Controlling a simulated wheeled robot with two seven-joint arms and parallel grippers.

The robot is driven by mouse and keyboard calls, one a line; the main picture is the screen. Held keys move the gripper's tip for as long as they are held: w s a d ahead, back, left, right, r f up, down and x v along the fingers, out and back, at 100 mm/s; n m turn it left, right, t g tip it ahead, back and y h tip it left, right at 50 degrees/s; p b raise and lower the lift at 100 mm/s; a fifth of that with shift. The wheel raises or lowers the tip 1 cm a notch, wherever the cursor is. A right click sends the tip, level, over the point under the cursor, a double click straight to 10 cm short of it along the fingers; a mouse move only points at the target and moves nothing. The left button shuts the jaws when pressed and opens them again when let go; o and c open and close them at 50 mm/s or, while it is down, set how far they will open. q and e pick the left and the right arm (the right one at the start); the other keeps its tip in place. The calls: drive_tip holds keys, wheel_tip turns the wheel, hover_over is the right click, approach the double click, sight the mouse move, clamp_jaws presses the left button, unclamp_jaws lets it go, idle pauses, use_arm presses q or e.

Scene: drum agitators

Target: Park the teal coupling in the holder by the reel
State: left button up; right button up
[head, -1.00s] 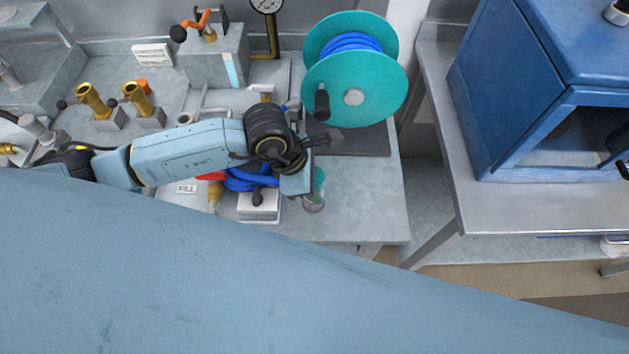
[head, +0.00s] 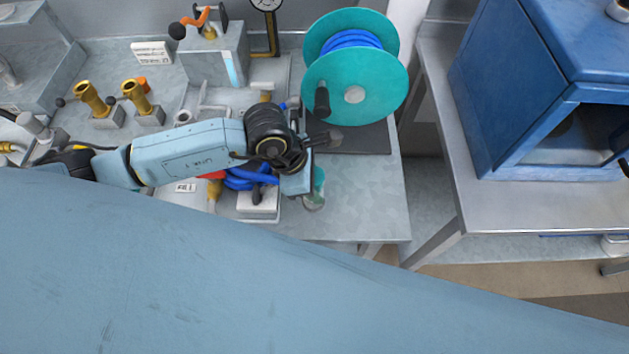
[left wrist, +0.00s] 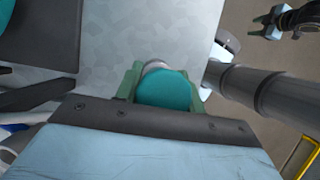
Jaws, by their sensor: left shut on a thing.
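The teal coupling (left wrist: 165,90) sits between the green fingers of my left gripper (left wrist: 163,85) in the left wrist view, with a pale metallic end beyond it. The gripper is shut on it. In the head view my left gripper (head: 312,188) is over the bench's front part, below the reel, and mostly hidden by its wrist. A little of the coupling (head: 319,180) shows beside it. The teal reel (head: 390,85) with blue hose stands behind. I cannot make out the holder. What may be my right gripper (left wrist: 268,24) shows small in the left wrist view; its jaws are unclear.
The grey bench (head: 365,205) is bare to the right of my left gripper. A white block (head: 257,211) and coiled blue hose (head: 240,183) lie left of it. A blue cabinet (head: 510,75) stands on a separate table at right, across a gap.

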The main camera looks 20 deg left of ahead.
use_arm(q)
drive_tip(key=o, duration=1.3)
drive_tip(key=shift+c, duration=0.5)
drive_tip(key=shift+r, duration=0.1)
wheel_tip(320, 180, up, 10)
drive_tip(key=p, duration=0.7)
